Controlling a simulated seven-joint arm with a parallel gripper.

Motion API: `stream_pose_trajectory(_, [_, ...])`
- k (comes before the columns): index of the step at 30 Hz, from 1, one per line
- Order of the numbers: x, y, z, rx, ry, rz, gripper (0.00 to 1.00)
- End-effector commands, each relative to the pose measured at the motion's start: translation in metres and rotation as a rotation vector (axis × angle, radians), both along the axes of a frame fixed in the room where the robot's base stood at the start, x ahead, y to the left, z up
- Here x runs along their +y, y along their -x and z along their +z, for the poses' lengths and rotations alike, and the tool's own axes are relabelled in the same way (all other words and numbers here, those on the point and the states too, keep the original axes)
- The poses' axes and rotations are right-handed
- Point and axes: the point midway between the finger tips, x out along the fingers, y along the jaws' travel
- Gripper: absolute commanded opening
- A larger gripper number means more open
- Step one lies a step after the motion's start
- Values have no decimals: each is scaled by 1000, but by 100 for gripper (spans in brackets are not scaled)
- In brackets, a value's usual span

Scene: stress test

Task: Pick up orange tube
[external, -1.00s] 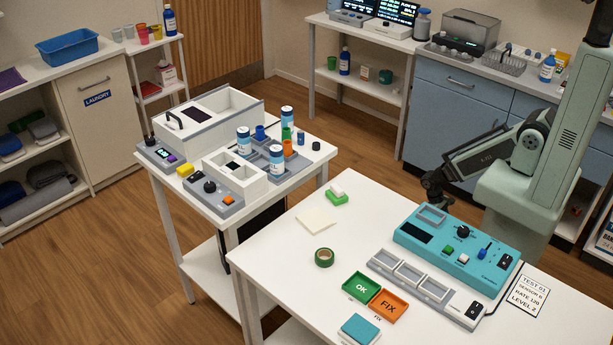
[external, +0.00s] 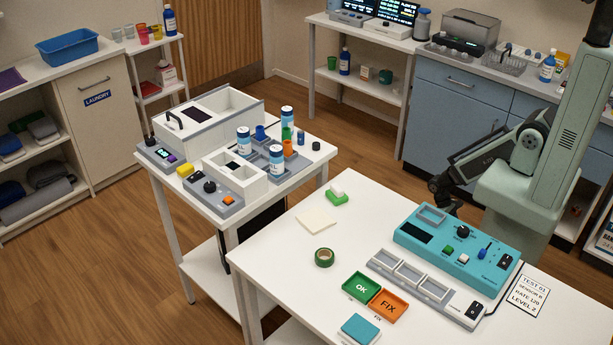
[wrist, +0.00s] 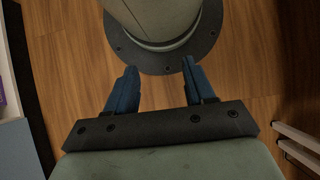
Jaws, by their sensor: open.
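The orange tube (external: 288,147) stands on the grey tray of the left white table in the external view, among blue-and-white bottles and next to a green tube (external: 286,134) and a blue tube (external: 260,132). My gripper (external: 447,207) is far to the right of it, folded close to my base behind the teal device. In the wrist view my gripper (wrist: 155,90) has its two blue fingers spread apart with nothing between them. Below it are the wooden floor and my own round base. The orange tube is not in the wrist view.
A floor gap separates the two tables at the back. White boxes (external: 235,180) stand left of the tubes.

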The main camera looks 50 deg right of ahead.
Motion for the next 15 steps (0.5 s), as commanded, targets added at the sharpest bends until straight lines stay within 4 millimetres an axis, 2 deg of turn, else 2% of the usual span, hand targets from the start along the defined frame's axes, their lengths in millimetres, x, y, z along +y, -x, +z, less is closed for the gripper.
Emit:
stream_pose_trajectory(3, [0,0,0,0,0,0,64])
stream_pose_trajectory(10, [0,-1,0,-1,-1,3,64])
stream_pose_trajectory(13, [0,-10,0,-9,-9,28,64])
stream_pose_trajectory(15, [1,-24,1,-22,-22,66,64])
